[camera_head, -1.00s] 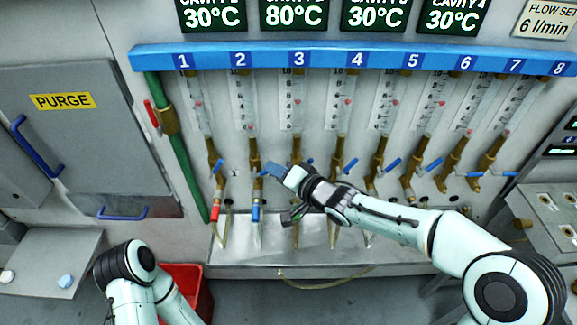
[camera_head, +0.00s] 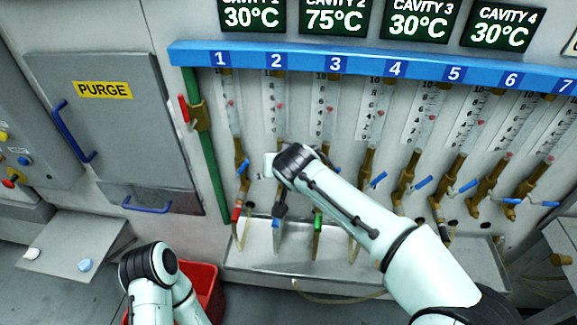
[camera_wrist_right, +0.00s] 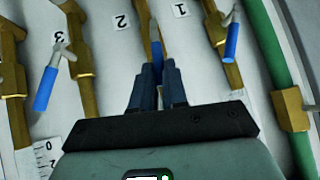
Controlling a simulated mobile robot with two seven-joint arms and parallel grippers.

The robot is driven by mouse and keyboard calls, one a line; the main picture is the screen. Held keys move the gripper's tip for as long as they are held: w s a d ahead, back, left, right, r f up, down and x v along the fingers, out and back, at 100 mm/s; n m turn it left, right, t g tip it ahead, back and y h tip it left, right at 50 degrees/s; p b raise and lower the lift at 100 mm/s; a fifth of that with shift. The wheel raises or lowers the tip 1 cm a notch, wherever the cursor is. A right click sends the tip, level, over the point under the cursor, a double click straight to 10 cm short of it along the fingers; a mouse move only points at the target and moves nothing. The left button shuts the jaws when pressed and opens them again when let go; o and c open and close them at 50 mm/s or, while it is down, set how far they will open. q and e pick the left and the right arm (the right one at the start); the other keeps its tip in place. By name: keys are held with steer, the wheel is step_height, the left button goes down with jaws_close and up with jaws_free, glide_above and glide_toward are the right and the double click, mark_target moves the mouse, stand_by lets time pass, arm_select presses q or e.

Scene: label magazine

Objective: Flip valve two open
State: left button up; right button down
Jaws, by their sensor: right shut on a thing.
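Valve two is the brass fitting (camera_wrist_right: 147,22) beside the label "2" (camera_wrist_right: 120,20) in the right wrist view, which looks upside down. Its blue handle (camera_wrist_right: 156,48) sits between the two fingers of my right gripper (camera_wrist_right: 157,74), which is shut on it. The handle points roughly toward the gripper, close to the line of the pipe; its exact angle is hard to tell. In the head view my right wrist covers this valve, and only flow tube 2 (camera_head: 272,105) shows above it. My left gripper is out of view.
Valve one's blue handle (camera_wrist_right: 232,42) is close on one side. Valve three's blue handle (camera_wrist_right: 46,88) sticks out on the other. A green pipe (camera_head: 207,150) runs beside valve one. A metal tray (camera_head: 400,252) lies below the hoses.

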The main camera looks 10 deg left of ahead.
steer(key=shift+a+n+h+p, duration=0.3)
steer(key=shift+a+h, duration=0.2)
steer(key=shift+h, duration=0.1)
steer(key=shift+f, duration=0.15)
steer(key=c, duration=1.1)
jaws_free()
steer(key=shift+w+a, duration=0.1)
steer(key=shift+c, duration=0.2)
steer(key=b+v, duration=0.1)
steer(key=v, duration=1.2)
